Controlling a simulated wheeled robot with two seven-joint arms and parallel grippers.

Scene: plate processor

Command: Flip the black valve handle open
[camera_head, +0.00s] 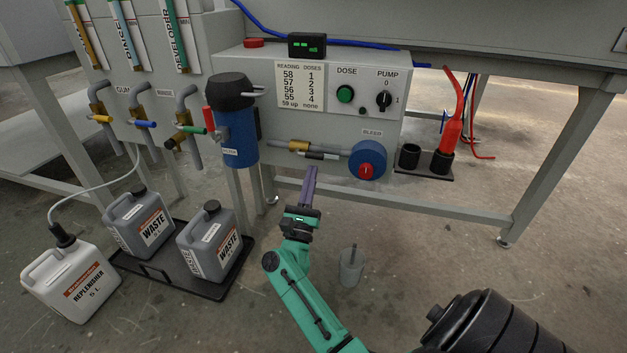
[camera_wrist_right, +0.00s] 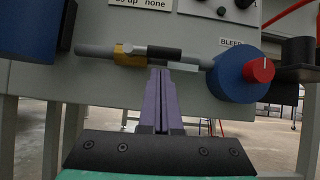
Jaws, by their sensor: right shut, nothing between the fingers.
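The black valve handle (camera_head: 315,155) sits on the brass valve (camera_head: 298,146) in the grey pipe below the dose chart. It lies roughly along the pipe, pointing right toward the blue bleed unit (camera_head: 367,160). In the right wrist view the handle (camera_wrist_right: 165,53) runs across in front of the pipe, right of the brass body (camera_wrist_right: 128,56). My right gripper (camera_head: 311,172) has its purple fingers together and empty, pointing up just under the handle. In the wrist view the fingertips (camera_wrist_right: 159,72) are right below the handle; whether they touch it I cannot tell. My left gripper is out of view.
A blue filter housing (camera_head: 235,130) with a black cap stands left of the valve. The bleed unit's red knob (camera_head: 366,170) is to the right, with black holders (camera_head: 410,157) beyond. Waste canisters (camera_head: 212,243) stand on a floor tray at left. A clear cup (camera_head: 351,266) is below.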

